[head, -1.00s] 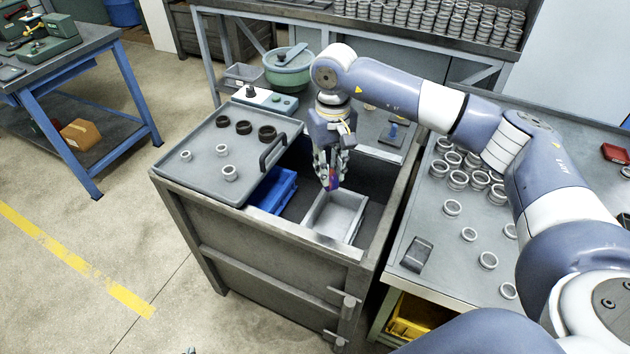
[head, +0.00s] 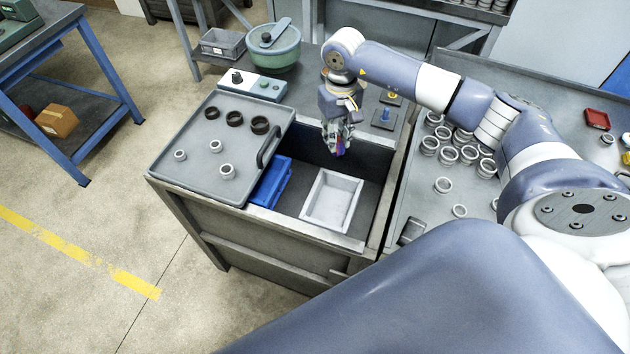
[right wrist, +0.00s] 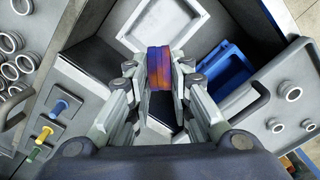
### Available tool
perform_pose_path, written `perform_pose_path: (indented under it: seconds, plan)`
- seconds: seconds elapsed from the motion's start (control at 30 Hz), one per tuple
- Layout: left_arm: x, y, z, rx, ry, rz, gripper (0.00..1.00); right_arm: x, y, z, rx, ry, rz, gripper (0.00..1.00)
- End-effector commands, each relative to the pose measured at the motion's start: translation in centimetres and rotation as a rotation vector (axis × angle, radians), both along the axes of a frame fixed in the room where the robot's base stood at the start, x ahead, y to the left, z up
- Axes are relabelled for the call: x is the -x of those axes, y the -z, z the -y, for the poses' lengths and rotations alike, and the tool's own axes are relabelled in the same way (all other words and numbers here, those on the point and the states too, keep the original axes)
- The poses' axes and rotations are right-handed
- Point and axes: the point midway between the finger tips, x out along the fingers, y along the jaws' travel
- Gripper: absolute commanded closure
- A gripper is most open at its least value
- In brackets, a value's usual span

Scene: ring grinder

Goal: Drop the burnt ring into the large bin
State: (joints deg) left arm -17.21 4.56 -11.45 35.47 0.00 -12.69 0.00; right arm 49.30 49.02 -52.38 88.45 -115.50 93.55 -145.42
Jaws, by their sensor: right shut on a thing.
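The burnt ring (right wrist: 158,68), tinted purple and orange, is gripped between the fingers of my right gripper (right wrist: 158,85) in the right wrist view. In the head view my right gripper (head: 338,150) points down over the back part of an open grey metal box (head: 250,238). Inside the box are a light grey bin (head: 333,201) and a smaller blue bin (head: 272,186). The light grey bin looks empty and lies nearer the front than the gripper. It also shows beyond the ring in the right wrist view (right wrist: 160,22). My left gripper is not in view.
A grey tray (head: 190,160) with a black handle holds dark and light rings on the box's left side. Several light rings (head: 448,155) stand on the right table. Behind are a control box (head: 255,86) and a green bowl (head: 274,50).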

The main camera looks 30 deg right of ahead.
Motion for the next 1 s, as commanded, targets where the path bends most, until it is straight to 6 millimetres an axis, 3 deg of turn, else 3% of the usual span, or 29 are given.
perform_pose_path:
  seconds: [0.23, 0.57, 0.6, 0.67, 1.0]
  plan:
    - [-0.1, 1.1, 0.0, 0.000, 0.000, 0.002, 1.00, 0.0, 2.9, -0.1, -0.001, -0.002, -0.001, 1.00]
    - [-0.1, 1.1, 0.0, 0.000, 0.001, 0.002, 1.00, 0.0, 3.3, -0.1, -0.001, -0.001, 0.001, 1.00]
    - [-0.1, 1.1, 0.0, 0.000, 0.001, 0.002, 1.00, 0.0, 3.3, -0.1, -0.001, -0.001, 0.001, 0.74]
    - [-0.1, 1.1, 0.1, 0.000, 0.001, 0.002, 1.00, 0.0, 3.3, -0.1, -0.001, -0.001, 0.001, 0.60]
    - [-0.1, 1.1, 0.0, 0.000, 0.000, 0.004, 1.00, 0.0, 3.3, 0.0, 0.000, -0.001, 0.000, 0.57]
